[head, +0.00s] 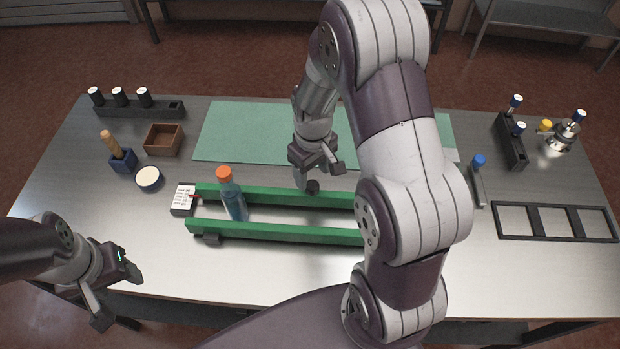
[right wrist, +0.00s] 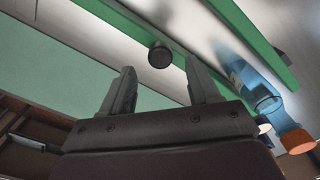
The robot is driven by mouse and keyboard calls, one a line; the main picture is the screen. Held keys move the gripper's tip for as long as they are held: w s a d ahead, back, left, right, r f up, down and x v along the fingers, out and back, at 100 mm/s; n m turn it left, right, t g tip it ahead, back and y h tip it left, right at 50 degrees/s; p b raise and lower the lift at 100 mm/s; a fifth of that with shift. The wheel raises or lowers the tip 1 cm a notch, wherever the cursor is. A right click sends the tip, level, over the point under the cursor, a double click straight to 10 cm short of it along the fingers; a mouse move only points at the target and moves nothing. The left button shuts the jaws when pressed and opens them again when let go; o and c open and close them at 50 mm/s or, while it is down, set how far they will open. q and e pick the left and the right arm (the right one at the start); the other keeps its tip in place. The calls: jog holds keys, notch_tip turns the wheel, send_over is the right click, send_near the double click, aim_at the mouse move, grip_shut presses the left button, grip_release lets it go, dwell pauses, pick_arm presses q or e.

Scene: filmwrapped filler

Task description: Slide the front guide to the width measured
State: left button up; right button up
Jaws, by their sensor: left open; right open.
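Two long green guide rails lie parallel on the bench, the rear one (head: 265,194) and the front one (head: 270,232). My right arm hides their right ends. A blue bottle (head: 232,200) with an orange cap stands between them near the left end; it also shows in the right wrist view (right wrist: 250,83). A dark round knob (head: 313,187) sits at the rear rail; in the right wrist view the knob (right wrist: 160,55) appears just beyond the open fingertips. My right gripper (head: 318,172) is open, above the knob. My left gripper (head: 117,290) is open and empty at the bench's front left.
A white marked card block (head: 184,198) with a red pointer stands at the rails' left end. A green mat (head: 235,135) lies behind. A cream-topped cup (head: 148,179), brown box (head: 164,140) and bottle rack (head: 160,108) are left; a black framed tray (head: 555,223) is right.

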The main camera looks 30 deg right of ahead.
aim_at(312, 184)
notch_tip(312, 184, down, 4)
jog(key=shift+a+f, duration=0.1)
jog(key=shift+f, duration=0.15)
jog(key=shift+c, duration=0.9)
grip_shut()
jog(key=shift+s+a+p, duration=0.2)
jog(key=shift+s+a, duration=0.1)
jog(key=shift+s, duration=0.25)
jog(key=shift+s+a+p, duration=0.2)
jog(key=shift+s+a, duration=0.05)
jog(key=shift+s, duration=0.3)
jog(key=shift+o, duration=0.9)
grip_release()
jog(key=shift+s+a, duration=0.1)
